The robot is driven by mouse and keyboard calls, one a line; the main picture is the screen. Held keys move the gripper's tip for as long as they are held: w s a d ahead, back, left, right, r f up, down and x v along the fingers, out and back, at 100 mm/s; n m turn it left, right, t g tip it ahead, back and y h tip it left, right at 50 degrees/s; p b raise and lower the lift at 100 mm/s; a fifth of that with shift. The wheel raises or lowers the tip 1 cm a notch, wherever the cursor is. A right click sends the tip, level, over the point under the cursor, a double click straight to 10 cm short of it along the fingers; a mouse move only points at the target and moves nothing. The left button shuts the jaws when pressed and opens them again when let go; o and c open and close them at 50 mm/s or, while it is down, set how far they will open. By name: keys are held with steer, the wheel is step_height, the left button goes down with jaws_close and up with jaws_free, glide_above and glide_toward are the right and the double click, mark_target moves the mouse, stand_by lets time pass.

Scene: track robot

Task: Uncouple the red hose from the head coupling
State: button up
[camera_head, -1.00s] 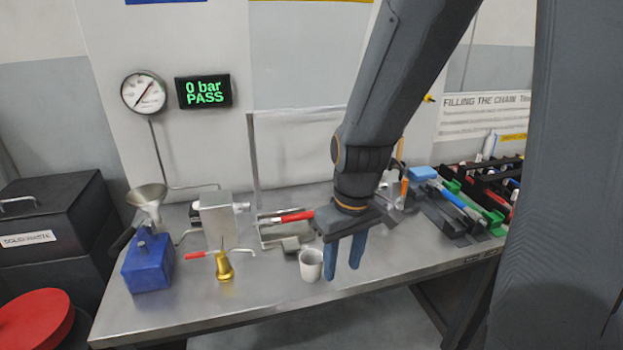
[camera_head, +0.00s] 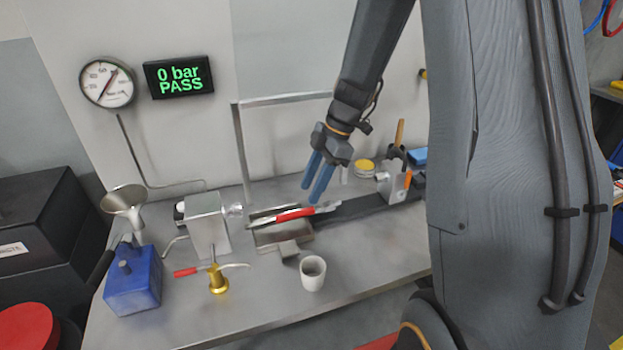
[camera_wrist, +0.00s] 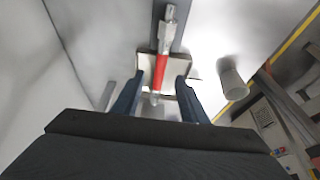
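A short red hose (camera_head: 295,214) with metal ends lies over a shallow metal tray (camera_head: 268,238) on the bench. It also shows in the wrist view (camera_wrist: 160,72). A grey metal block (camera_head: 208,226) stands left of the tray. A metal fitting (camera_head: 235,211), seemingly the head coupling, sticks out of its right side, and a gap seems to show between it and the hose's left end. My gripper (camera_head: 312,192) is open and empty, pointing down near the hose's right part. In the wrist view its fingers (camera_wrist: 156,92) appear either side of the hose; contact is not visible.
A white cup (camera_head: 313,274) stands in front of the tray. A brass fitting with a red-tipped handle (camera_head: 218,281), a blue pump (camera_head: 133,280) and a funnel (camera_head: 123,198) are left. A second block (camera_head: 394,186) stands right. The display (camera_head: 179,77) reads 0 bar PASS.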

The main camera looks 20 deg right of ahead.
mark_target(301, 211)
steer(key=p+x, duration=0.2)
steer(key=x, duration=0.5)
steer(key=shift+a+f, duration=0.1)
steer(key=shift+f, duration=0.05)
jaws_close()
